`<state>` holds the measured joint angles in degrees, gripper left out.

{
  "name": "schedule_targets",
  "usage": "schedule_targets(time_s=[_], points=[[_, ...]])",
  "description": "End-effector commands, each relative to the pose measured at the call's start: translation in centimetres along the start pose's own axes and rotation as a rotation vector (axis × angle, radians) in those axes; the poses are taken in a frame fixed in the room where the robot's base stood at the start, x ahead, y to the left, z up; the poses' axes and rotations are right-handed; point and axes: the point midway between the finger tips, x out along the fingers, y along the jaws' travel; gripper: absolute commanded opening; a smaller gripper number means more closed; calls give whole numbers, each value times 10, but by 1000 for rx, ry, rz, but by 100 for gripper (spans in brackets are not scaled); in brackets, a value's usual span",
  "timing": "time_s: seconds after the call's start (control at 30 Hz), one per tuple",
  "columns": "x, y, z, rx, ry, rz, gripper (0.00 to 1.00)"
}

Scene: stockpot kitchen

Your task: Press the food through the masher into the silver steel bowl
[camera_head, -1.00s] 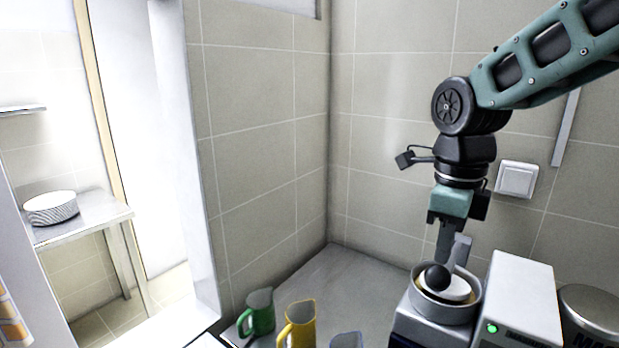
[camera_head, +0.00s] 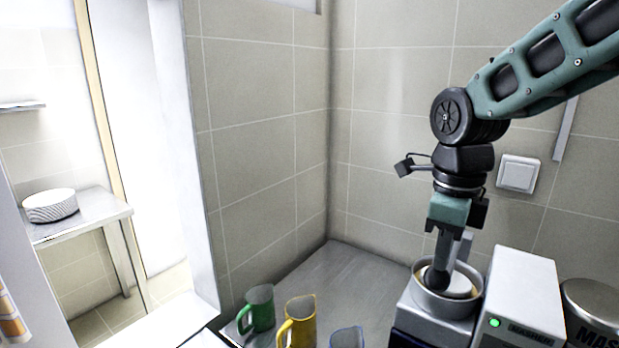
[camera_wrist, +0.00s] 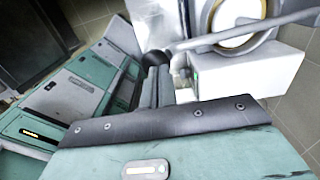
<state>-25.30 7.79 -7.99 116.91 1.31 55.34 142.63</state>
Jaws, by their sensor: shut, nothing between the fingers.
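The masher (camera_head: 522,290) is a white box marked "MASHER" with a lit green light, and a round metal hopper (camera_head: 462,306) stands beside it. Something pale with a tan rim lies in the hopper. In the wrist view, a grey lever (camera_wrist: 220,38) with a black ball knob (camera_wrist: 154,58) reaches across the hopper (camera_wrist: 240,20). My gripper (camera_head: 437,282) is shut and empty, pointing down at the knob; whether it touches cannot be told. A round metal vessel (camera_head: 594,300) with dark lettering, possibly the steel bowl, is cut off at the right edge.
A green jug (camera_head: 261,309), a yellow jug (camera_head: 299,322) and a blue-rimmed jug (camera_head: 347,338) stand left of the masher. The grey counter (camera_head: 355,272) behind them is clear up to the tiled corner. A wall switch (camera_head: 517,174) is behind my arm.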

Motion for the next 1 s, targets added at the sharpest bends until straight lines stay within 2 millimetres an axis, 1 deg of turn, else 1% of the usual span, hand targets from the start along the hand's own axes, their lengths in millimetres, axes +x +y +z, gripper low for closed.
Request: schedule_targets(time_s=[1.0], points=[[30, -1, -1, 1, 2, 0, 0]])
